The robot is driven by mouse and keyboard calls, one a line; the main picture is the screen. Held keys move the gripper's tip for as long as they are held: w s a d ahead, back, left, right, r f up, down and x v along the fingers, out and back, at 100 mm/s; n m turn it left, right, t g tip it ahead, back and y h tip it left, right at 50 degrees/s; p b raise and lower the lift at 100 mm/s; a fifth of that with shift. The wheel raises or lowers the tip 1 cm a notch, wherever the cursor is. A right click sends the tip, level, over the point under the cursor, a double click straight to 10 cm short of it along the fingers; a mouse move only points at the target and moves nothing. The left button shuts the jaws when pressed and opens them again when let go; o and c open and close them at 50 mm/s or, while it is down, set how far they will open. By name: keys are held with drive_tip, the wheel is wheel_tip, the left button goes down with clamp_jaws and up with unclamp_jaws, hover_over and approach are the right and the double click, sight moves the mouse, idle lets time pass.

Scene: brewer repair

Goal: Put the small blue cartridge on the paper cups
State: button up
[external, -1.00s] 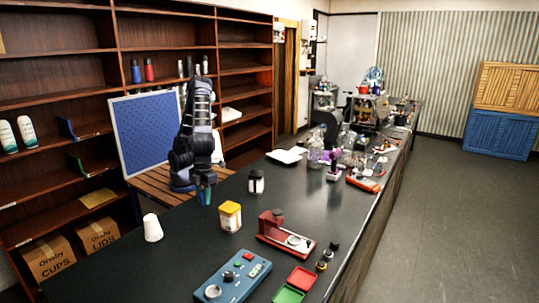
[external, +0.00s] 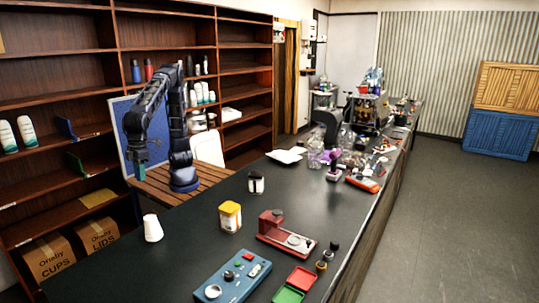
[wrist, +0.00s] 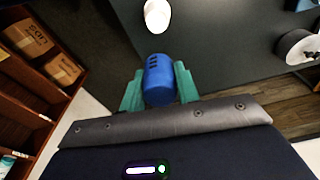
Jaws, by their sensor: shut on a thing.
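The small blue cartridge (wrist: 159,78) is held between the green fingers of my gripper (wrist: 159,88) in the wrist view. In the external view my gripper (external: 141,170) hangs in front of the blue pegboard, left of the counter and above the wooden slatted surface. The cartridge is hard to make out there. The white paper cups (external: 153,228) stand wide end down on the dark counter near its left edge. They show at the top of the wrist view (wrist: 157,14), ahead of the cartridge and apart from it.
A yellow-lidded jar (external: 230,217), a dark-topped jar (external: 256,182), a red device (external: 285,235) and a blue panel (external: 232,277) stand on the counter. Shelves (external: 60,92) and cardboard boxes (external: 50,258) are at left. The counter around the cups is clear.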

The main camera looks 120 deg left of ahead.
sight(149, 218)
wheel_tip(149, 218, down, 18)
drive_tip(key=shift+f, duration=0.2)
idle(0.4)
drive_tip(key=shift+f, duration=0.15)
drive_tip(key=o, duration=1)
drive_tip(key=shift+c, duration=0.2)
wheel_tip(149, 218, up, 12)
drive_tip(key=a, duration=0.1)
drive_tip(key=shift+w+a, duration=0.15)
drive_tip(key=shift+a, duration=0.15)
